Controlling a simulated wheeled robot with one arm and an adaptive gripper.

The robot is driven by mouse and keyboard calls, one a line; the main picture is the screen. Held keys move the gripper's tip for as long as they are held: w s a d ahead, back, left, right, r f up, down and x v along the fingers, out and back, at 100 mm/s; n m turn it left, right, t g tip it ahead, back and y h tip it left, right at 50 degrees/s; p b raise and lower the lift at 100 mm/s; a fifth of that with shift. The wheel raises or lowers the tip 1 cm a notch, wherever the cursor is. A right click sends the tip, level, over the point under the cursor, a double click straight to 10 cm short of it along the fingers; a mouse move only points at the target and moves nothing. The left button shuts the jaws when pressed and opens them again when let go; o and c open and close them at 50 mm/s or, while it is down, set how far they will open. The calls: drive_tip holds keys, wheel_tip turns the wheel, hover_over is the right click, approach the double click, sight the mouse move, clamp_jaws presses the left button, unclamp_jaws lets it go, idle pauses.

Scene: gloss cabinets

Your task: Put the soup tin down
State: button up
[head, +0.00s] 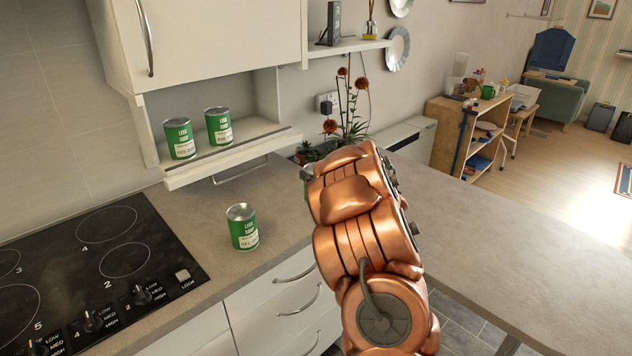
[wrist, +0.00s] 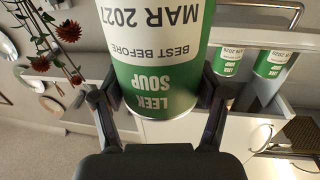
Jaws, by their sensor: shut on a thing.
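My gripper (wrist: 161,98) is shut on a green and white leek soup tin (wrist: 160,62), with one finger on each side of it. The wrist picture is upside down; the held tin has the same way up as the shelf tins. In the head view my copper arm hides the gripper and most or all of the held tin. Another soup tin (head: 242,227) stands upright on the grey worktop (head: 215,275), right of the hob. Two more tins (head: 179,139) (head: 219,126) stand on the open shelf under the wall cabinet.
The black hob (head: 90,262) fills the left of the worktop. Red flowers (head: 345,100) stand at the back, partly behind my arm. The shelf (head: 235,142) has free room right of its tins. The worktop around the single tin is clear. A bare counter (head: 530,255) stretches right.

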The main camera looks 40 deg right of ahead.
drive_tip(key=shift+w+d+r, duration=0.1)
drive_tip(key=shift+w, duration=0.2)
drive_tip(key=shift+f+p, duration=0.7)
drive_tip(key=shift+f, duration=1.1)
drive_tip(key=shift+f, duration=0.15)
drive_tip(key=o, duration=1.6)
drive_tip(key=shift+s, duration=0.1)
